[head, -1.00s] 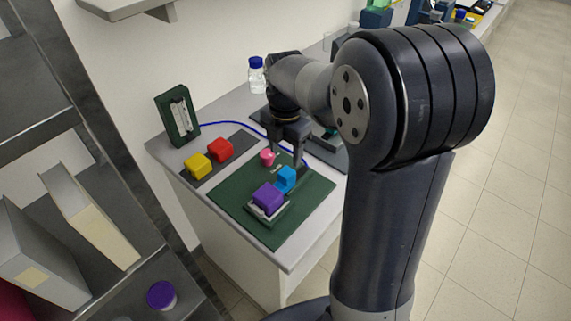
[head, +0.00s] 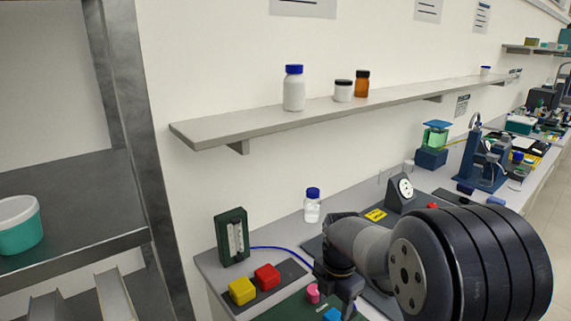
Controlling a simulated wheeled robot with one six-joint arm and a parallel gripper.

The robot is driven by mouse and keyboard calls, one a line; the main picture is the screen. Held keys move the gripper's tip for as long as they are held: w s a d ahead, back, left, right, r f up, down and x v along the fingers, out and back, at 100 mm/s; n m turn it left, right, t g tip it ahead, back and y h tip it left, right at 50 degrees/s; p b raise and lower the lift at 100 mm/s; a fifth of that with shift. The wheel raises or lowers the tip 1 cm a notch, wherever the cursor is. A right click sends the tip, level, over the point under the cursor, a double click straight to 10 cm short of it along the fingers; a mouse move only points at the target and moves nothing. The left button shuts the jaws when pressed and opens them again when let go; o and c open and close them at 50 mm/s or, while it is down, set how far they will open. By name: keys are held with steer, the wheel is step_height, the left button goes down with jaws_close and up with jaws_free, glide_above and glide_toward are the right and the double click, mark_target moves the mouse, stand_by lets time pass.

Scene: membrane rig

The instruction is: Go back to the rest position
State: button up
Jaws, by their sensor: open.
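My gripper (head: 341,293) is at the bottom of the head view, over the bench end, pointing down. It is open, and nothing shows held in it. Its fingertips are partly cut off or hard to make out. A pink piece (head: 313,293) stands just left of it on the green mat (head: 290,309). The top of a blue block (head: 332,314) shows below it at the frame's bottom edge. A yellow block (head: 242,290) and a red block (head: 267,277) sit on a dark strip farther left. The purple block is out of view.
A green framed gauge (head: 232,237) stands at the bench's back left, with a blue tube running from it. A blue-capped bottle (head: 312,206) stands behind my arm. A wall shelf (head: 330,110) with bottles hangs above. Bench instruments (head: 484,160) stand at the right.

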mark_target(338, 312)
step_height(338, 312, down, 5)
steer(key=shift+f, duration=0.1)
steer(key=shift+w+d+p, duration=0.45)
steer(key=shift+w+d, duration=0.05)
steer(key=shift+d, duration=0.25)
steer(key=shift+w+d, duration=0.3)
steer(key=shift+d, duration=0.05)
